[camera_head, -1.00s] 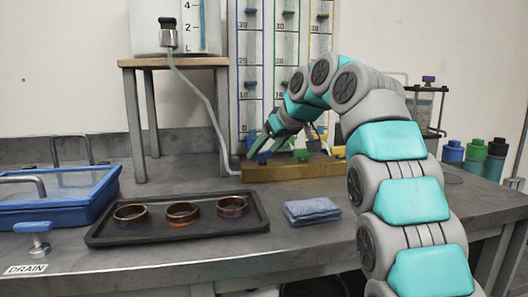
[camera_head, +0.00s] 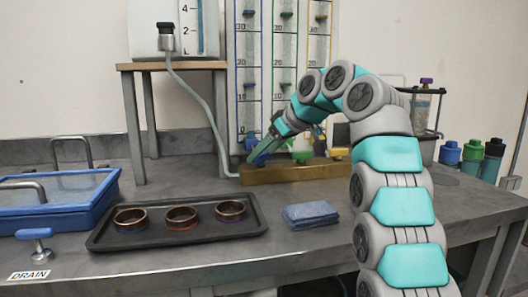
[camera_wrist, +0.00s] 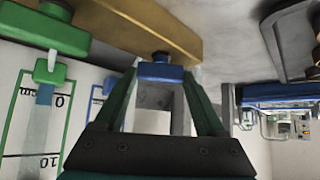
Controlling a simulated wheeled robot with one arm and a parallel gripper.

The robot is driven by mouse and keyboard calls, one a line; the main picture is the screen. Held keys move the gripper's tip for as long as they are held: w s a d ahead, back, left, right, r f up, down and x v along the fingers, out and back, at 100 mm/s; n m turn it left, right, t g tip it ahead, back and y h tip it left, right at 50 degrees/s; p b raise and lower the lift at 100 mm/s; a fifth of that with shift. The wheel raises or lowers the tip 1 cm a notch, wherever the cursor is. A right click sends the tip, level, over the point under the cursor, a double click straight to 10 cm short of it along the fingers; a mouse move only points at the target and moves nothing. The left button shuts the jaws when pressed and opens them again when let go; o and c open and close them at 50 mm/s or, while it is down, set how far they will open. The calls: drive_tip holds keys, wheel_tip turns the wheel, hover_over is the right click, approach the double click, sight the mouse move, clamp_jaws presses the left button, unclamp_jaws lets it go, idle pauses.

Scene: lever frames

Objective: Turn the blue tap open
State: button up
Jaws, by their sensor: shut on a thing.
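The blue tap (camera_head: 258,160) is at the left end of the wooden-yellow bar at the back of the bench. Its blue handle (camera_wrist: 160,71) shows in the middle of the wrist view, on a dark stem. My gripper (camera_head: 256,153) is shut on this handle, one green finger on each side. In the head view the fingers hide part of the tap, and I cannot tell there how far it is turned.
The bar (camera_head: 280,174) also carries a green tap (camera_head: 302,156) and a yellow tap (camera_head: 338,153). A hose (camera_head: 205,105) runs to its left end. A tray (camera_head: 112,241) with rings and a blue cloth (camera_head: 311,214) lie in front.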

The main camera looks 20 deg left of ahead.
drive_tip(key=shift+r, duration=0.1)
drive_tip(key=o, duration=1.3)
